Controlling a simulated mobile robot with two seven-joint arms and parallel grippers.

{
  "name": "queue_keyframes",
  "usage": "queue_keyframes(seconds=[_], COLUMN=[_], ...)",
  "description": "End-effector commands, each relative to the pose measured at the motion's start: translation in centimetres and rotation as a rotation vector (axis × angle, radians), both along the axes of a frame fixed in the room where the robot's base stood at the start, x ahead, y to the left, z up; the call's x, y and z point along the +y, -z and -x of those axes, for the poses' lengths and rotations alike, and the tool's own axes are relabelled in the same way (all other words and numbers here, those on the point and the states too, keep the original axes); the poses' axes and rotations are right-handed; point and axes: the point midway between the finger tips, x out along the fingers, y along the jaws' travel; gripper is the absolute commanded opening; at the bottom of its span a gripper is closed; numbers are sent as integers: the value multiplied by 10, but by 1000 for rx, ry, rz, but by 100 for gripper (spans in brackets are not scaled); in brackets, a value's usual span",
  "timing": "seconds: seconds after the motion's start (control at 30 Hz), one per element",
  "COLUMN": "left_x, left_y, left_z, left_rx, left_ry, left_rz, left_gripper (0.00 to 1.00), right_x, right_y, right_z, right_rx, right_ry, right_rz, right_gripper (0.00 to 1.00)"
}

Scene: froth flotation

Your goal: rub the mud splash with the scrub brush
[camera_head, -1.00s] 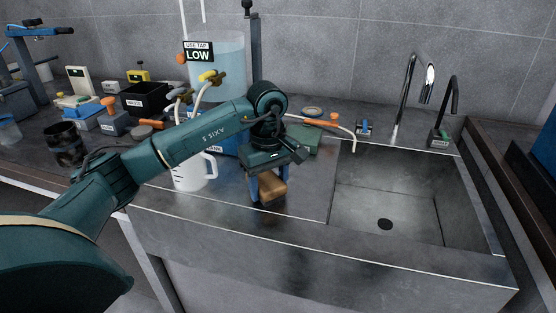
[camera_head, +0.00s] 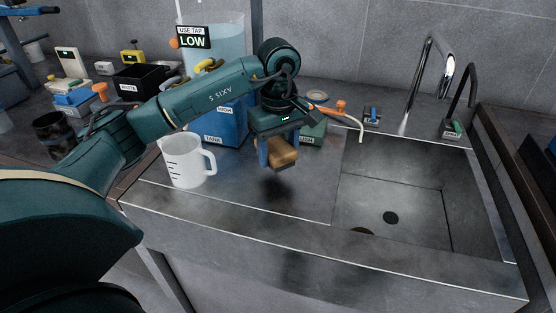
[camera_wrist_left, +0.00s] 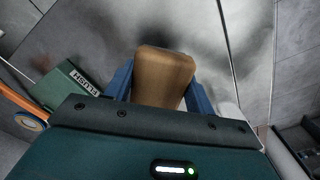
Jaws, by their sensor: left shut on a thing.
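My left gripper (camera_head: 279,154) is shut on the scrub brush (camera_head: 284,151), a tan wooden block between its blue fingers. It holds the brush above the counter, left of the sink. In the left wrist view the brush (camera_wrist_left: 163,78) sits between both fingers; its bristles are hidden. A small brown patch (camera_head: 362,231), possibly the mud splash, shows on the sink floor near the front edge, partly hidden by that edge. The brush is apart from it. My right gripper is not in view.
The sink (camera_head: 425,205) has a drain (camera_head: 391,218) and a tall tap (camera_head: 428,80) behind it. A white measuring jug (camera_head: 185,162) stands left of the gripper. A green FLUSH box (camera_head: 314,133) and blue tank box (camera_head: 228,123) stand behind. The front counter is clear.

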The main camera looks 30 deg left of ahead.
Motion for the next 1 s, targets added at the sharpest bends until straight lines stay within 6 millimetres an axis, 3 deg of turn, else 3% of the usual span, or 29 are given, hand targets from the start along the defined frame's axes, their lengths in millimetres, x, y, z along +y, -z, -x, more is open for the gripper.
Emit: queue_keyframes(seconds=[0.4, 1.0], left_x=[-4, -4], left_y=[-37, -39], left_z=[5, 5], left_rx=[-1, -1], left_ry=[-7, -9], left_rz=[0, 0], left_gripper=[33, 33], right_x=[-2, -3], right_y=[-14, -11], right_z=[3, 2], right_rx=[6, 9], right_ry=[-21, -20], right_rz=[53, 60], right_gripper=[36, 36])
